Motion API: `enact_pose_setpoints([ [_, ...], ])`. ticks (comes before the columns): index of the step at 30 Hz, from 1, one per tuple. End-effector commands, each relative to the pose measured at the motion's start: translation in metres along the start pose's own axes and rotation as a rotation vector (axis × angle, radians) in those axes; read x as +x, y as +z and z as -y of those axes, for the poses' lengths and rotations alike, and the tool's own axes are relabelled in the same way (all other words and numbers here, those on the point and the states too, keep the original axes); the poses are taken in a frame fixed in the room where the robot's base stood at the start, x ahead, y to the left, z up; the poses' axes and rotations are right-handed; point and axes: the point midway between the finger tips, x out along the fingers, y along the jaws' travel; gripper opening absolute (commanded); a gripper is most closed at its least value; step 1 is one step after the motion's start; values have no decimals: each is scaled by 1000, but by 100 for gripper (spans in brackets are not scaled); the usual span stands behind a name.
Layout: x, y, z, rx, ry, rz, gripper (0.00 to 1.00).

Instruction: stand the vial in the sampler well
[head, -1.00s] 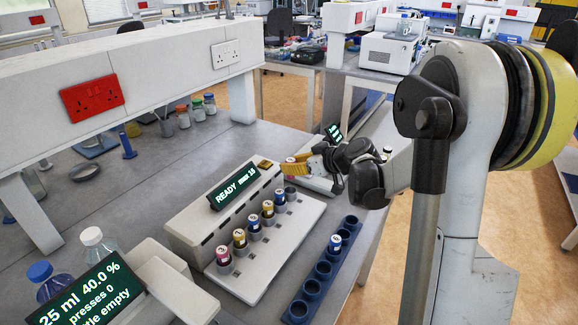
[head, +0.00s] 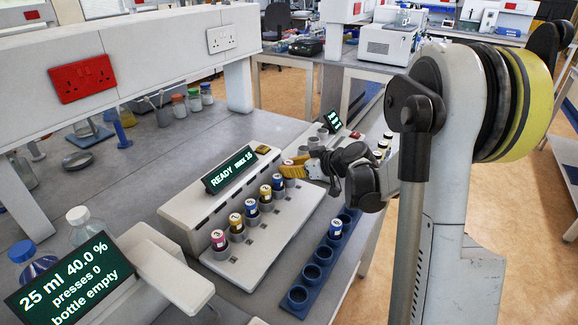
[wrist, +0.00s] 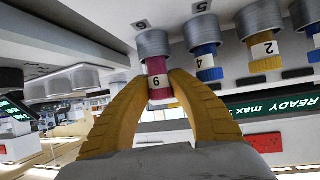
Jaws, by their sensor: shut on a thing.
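The vial (wrist: 158,82) has a pink body and a white label with a digit, 6 or 9. My gripper (wrist: 160,95) is shut on it, one yellow finger on each side. The vial's far end meets a grey ringed well (wrist: 153,45) at the end of the sampler's row; I cannot tell how deep it sits. In the head view my gripper (head: 308,168) is at the far end of the sampler (head: 190,210), whose sign reads READY. The fingers partly hide the vial there.
Several vials, such as the pink one (head: 218,240) and the gold one (head: 265,193), stand in the neighbouring wells. A blue rack (head: 312,272) lies to the right with one blue-capped vial (head: 336,227). A dispenser sign (head: 70,280) reads bottle empty.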

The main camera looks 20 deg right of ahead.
Motion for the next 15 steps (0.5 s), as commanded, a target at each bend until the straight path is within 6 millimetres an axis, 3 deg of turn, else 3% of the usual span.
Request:
enact_pose_setpoints([
  [15,2,4,0,0,0,0,0],
])
